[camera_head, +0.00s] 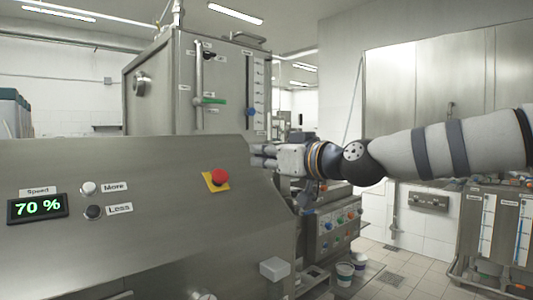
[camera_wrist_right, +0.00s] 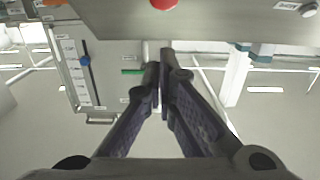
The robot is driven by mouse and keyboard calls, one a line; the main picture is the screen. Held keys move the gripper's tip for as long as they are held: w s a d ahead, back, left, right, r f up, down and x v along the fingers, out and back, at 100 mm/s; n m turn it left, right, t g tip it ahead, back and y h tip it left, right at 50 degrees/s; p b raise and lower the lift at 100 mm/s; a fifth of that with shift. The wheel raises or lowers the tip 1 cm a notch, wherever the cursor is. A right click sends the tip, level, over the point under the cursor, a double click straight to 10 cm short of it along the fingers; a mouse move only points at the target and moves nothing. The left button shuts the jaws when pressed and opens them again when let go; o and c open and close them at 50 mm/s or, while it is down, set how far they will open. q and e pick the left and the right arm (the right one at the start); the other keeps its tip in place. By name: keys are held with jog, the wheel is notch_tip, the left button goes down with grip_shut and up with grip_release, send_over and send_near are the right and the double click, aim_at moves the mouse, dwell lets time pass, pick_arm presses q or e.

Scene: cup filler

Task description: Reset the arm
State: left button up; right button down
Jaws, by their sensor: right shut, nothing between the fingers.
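My right arm comes in from the right in the head view, and its gripper (camera_head: 262,156) is beside the right end of the sloped steel control panel (camera_head: 140,240). The right wrist view shows the two dark fingers of this gripper (camera_wrist_right: 162,80) together at the tips, with nothing between them. In the head view the panel carries a red button (camera_head: 219,177) on a yellow plate. The red button also shows at the top edge of the wrist view (camera_wrist_right: 164,3). My left gripper is not in view.
A speed display (camera_head: 38,207) reads 70 %, beside a More knob (camera_head: 89,188) and a Less knob (camera_head: 93,212). A tall steel tank cabinet (camera_head: 150,95) stands behind the panel. Cups (camera_head: 345,270) stand low at the right, near open tiled floor (camera_head: 420,265).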

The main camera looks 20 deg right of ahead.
jog(key=shift+s+f, duration=0.15)
jog(key=shift+f, duration=0.05)
dwell(0.3)
jog(key=s+a+f+m+g+h, duration=0.1)
jog(key=a+f+g, duration=0.1)
jog(key=f, duration=0.8)
jog(key=a+f+g, duration=0.2)
jog(key=f, duration=0.9)
jog(key=s+a+f+m+g, duration=0.1)
jog(key=s+f+g, duration=0.1)
jog(key=s+f, duration=0.35)
jog(key=s+f+g+h, duration=0.1)
jog(key=s+f+g, duration=0.15)
jog(key=f, duration=0.65)
jog(key=s+a+f+m+g, duration=0.1)
jog(key=s+f, duration=0.3)
jog(key=f, duration=0.3)
jog(key=s+d+f+g+h, duration=0.2)
jog(key=s+f+g, duration=0.2)
jog(key=s+f, duration=0.8)
jog(key=s+d+f+g+h, duration=0.1)
jog(key=s+d+g, duration=0.1)
jog(key=s, duration=0.9)
jog(key=s+d+f+m+g+h, duration=0.1)
jog(key=s+d+f+g, duration=0.1)
jog(key=s, duration=1)
jog(key=shift+g, duration=0.35)
